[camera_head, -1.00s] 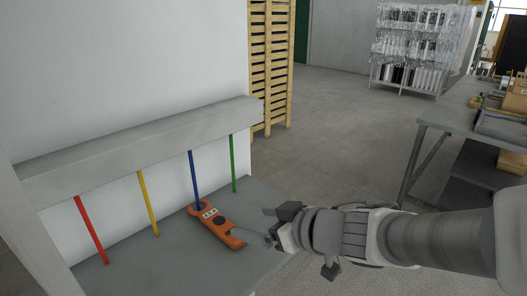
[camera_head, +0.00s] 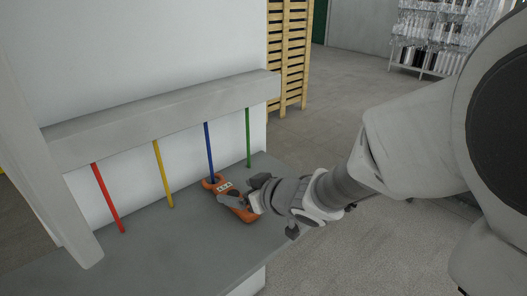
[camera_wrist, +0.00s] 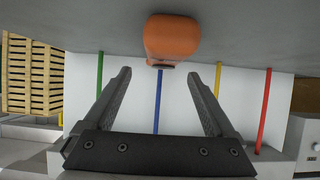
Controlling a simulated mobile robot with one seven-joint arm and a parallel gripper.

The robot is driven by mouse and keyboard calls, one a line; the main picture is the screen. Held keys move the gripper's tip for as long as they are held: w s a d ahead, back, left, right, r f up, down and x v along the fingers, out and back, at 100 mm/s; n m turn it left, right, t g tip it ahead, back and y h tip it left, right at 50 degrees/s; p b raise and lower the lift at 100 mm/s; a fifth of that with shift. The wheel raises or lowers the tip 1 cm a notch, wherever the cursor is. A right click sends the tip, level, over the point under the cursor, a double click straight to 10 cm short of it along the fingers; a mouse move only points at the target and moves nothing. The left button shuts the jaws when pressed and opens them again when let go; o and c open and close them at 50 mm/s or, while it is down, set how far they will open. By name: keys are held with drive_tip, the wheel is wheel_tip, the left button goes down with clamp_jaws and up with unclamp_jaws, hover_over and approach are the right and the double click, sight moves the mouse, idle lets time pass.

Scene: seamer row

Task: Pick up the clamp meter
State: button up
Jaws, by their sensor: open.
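The orange clamp meter (camera_head: 246,214) lies on the grey bench top, its far jaw end at the foot of the blue rod (camera_head: 209,150). I cannot tell whether the jaw encircles the rod. My gripper (camera_head: 243,190) is at the meter, with one finger in front of its body and hiding part of it. In the wrist view, my gripper (camera_wrist: 160,82) is open with nothing between its fingertips. There the rounded orange end of the clamp meter (camera_wrist: 172,38) shows just beyond the fingertips, with the blue rod (camera_wrist: 158,100) in line behind.
Red (camera_head: 107,197), yellow (camera_head: 162,173) and green (camera_head: 248,138) rods run from a grey beam (camera_head: 165,112) down to the bench (camera_head: 165,245). The green rod is close beside the gripper. The bench's left front is clear. Wooden slats (camera_head: 289,55) stand behind.

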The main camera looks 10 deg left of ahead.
sight(230, 192)
drive_tip(key=b+x, duration=0.1)
drive_tip(key=x, duration=0.1)
drive_tip(key=b+x, duration=0.1)
drive_tip(key=x, duration=0.1)
drive_tip(key=shift+s+a+f, duration=0.1)
drive_tip(key=shift+a+f, duration=0.05)
drive_tip(key=shift+f, duration=0.25)
drive_tip(key=shift+a, duration=0.25)
clamp_jaws()
